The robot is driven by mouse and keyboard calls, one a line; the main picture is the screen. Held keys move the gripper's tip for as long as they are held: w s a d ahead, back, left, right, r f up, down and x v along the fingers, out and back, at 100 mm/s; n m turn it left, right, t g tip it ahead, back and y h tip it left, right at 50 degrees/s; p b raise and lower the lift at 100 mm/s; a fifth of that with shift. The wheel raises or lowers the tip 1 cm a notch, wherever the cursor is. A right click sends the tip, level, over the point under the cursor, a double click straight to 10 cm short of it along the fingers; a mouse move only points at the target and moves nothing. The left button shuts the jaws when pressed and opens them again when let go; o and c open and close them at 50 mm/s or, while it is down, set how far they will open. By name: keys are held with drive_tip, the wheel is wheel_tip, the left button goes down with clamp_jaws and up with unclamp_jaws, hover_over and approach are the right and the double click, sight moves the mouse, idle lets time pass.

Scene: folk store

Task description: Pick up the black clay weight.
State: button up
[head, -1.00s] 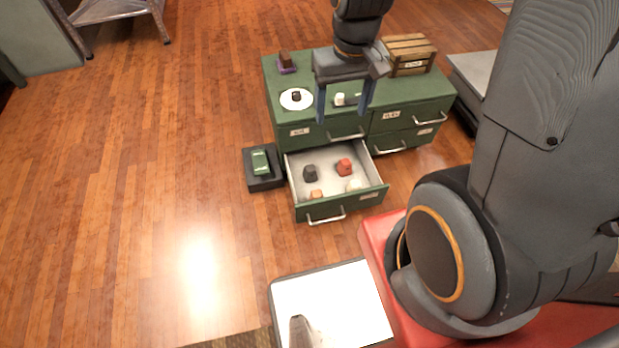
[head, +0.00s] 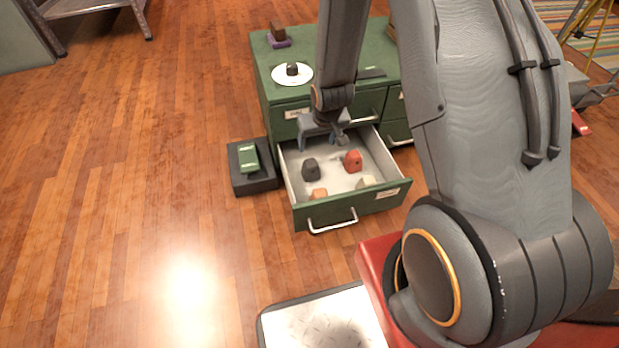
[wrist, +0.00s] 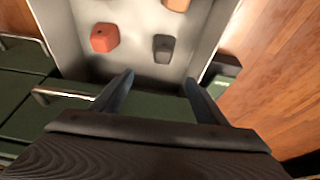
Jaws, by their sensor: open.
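The black clay weight (head: 311,169) is a small dark block in the open green drawer (head: 331,212), on the left side of its pale floor. In the wrist view the black weight (wrist: 163,48) lies beyond my fingertips, roughly between their lines. My gripper (head: 319,143) is over the rear of the drawer, close to the cabinet front, behind the black weight in the head view. It also shows in the wrist view (wrist: 158,80), open, with nothing between its fingers.
A red weight (head: 352,161) sits right of the black one. An orange block (head: 319,194) and a pale block (head: 366,182) lie near the drawer front. A green block on a black base (head: 253,183) stands left. The green cabinet (head: 265,62) holds a white plate (head: 280,80).

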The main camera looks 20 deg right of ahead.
sight(311, 163)
drive_tip(key=shift+t, duration=0.3)
drive_tip(key=b+x, duration=0.1)
drive_tip(key=x, duration=0.2)
drive_tip(key=b+x, duration=0.2)
drive_tip(key=x, duration=0.2)
drive_tip(key=b+x, duration=0.1)
drive_tip(key=x, duration=0.3)
drive_tip(key=shift+s+f+b, duration=0.25)
drive_tip(key=shift+s+b, duration=0.05)
drive_tip(key=shift+s, duration=0.1)
drive_tip(key=shift+s+a+b+x, duration=0.15)
drive_tip(key=shift+b+x, duration=0.45)
drive_tip(key=shift+x, duration=0.3)
drive_tip(key=shift+s+a+b+x, duration=0.1)
drive_tip(key=shift+b+x, duration=0.55)
drive_tip(key=shift+x, duration=0.2)
drive_tip(key=shift+s+a+b+x, duration=0.15)
drive_tip(key=shift+b+x, duration=0.45)
drive_tip(key=shift+x, duration=0.3)
drive_tip(key=shift+f, duration=0.1)
drive_tip(key=c, duration=1.4)
